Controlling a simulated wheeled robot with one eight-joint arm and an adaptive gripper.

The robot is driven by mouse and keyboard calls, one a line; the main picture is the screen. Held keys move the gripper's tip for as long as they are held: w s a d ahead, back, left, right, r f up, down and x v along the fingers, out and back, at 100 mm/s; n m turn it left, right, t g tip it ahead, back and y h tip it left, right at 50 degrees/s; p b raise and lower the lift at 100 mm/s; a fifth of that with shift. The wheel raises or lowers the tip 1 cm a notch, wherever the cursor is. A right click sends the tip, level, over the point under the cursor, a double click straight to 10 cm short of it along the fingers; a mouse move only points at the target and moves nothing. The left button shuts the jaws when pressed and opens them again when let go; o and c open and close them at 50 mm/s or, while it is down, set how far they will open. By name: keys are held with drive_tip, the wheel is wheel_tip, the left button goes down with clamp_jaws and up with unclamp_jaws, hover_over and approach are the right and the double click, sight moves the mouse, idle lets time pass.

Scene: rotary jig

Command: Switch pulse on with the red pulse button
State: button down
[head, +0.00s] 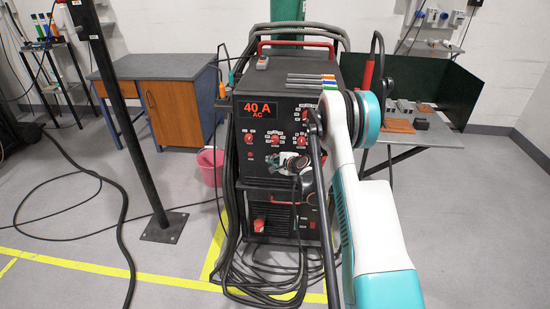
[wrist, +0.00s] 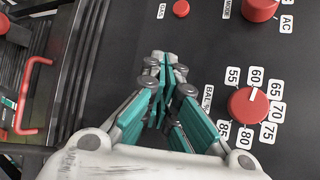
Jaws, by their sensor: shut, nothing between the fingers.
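The welding machine's black front panel (wrist: 215,55) fills much of the wrist view.
A red BAL % knob (wrist: 247,107) is right of my fingers, its mark near 60. Another red knob (wrist: 260,8) is by the AC label. Cables (head: 262,285) lie around the machine's base. A pink bucket (head: 210,168) and a black post (head: 122,120) stand left.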

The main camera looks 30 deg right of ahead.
drive_tip(key=shift+s+a, duration=0.3)
drive_tip(key=shift+s, duration=0.15)
idle(0.4)
drive_tip(key=shift+s+a, duration=0.55)
drive_tip(key=shift+s, duration=0.25)
drive_tip(key=shift+s+a, duration=0.55)
drive_tip(key=shift+s, duration=0.3)
drive_tip(key=shift+s+a, duration=0.55)
drive_tip(key=shift+s, duration=0.25)
